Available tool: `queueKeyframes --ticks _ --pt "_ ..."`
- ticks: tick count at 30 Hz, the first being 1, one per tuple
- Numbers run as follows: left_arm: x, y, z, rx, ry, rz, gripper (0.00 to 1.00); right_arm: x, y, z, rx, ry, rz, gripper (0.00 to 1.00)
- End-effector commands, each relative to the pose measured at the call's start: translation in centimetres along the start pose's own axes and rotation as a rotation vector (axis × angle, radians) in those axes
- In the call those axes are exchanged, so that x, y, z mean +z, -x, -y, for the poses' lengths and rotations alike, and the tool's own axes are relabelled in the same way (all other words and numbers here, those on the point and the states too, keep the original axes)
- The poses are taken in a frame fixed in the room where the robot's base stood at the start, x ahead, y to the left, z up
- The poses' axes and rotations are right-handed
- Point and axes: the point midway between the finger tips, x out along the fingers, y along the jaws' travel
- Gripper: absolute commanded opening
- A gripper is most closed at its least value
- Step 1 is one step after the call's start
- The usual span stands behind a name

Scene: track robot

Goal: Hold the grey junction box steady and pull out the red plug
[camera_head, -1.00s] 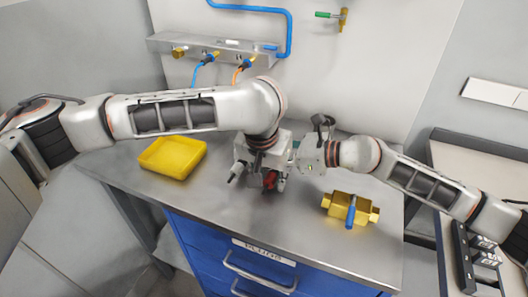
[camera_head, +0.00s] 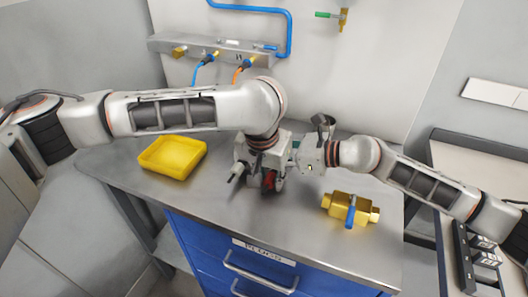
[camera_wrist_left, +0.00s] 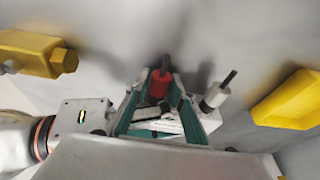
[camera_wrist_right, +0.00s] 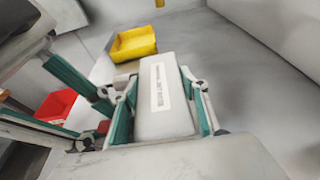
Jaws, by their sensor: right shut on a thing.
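The pale grey junction box (camera_wrist_right: 165,98), with a printed label, is between the fingers of my right gripper (camera_wrist_right: 160,95), which is shut on it. In the head view the box is mostly hidden by my arms. The red plug (camera_wrist_left: 159,86) is at the box in the left wrist view, between the fingertips of my left gripper (camera_wrist_left: 160,78). These fingers stand apart on either side of the plug and look open. The plug also shows low between the hands in the head view (camera_head: 268,181). A grey gland with a black stub (camera_wrist_left: 216,92) juts from the box.
A yellow tray (camera_head: 172,157) lies on the steel worktop (camera_head: 215,215) to the left. A brass valve block with a blue handle (camera_head: 350,208) stands to the right. A red bin (camera_wrist_right: 56,105) shows in the right wrist view. The worktop front is clear.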

Motion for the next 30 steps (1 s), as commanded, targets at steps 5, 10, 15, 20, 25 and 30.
queueKeyframes --ticks 5,10,15,20,25,30 --pt "-0.01 0.00 0.00 0.000 0.000 0.000 0.00 -0.04 -0.01 0.00 0.000 0.000 0.000 0.18" --pt "-0.01 0.01 0.01 0.000 0.000 0.000 0.00 -0.04 -0.01 0.00 0.000 0.000 0.000 0.18" --pt "-0.02 0.02 0.01 0.000 0.000 -0.001 0.00 -0.04 0.00 0.00 0.000 0.000 0.000 0.18" --pt "0.10 0.06 0.01 0.000 0.000 -0.001 0.00 -0.04 0.00 0.00 0.000 0.000 -0.001 0.18" --pt "0.33 0.13 0.00 0.000 -0.001 0.000 0.00 -0.05 0.02 0.06 -0.001 0.000 -0.001 0.18" --pt "0.46 0.18 -0.01 0.000 0.000 0.000 0.00 -0.07 0.04 0.12 -0.002 0.000 -0.001 0.18"
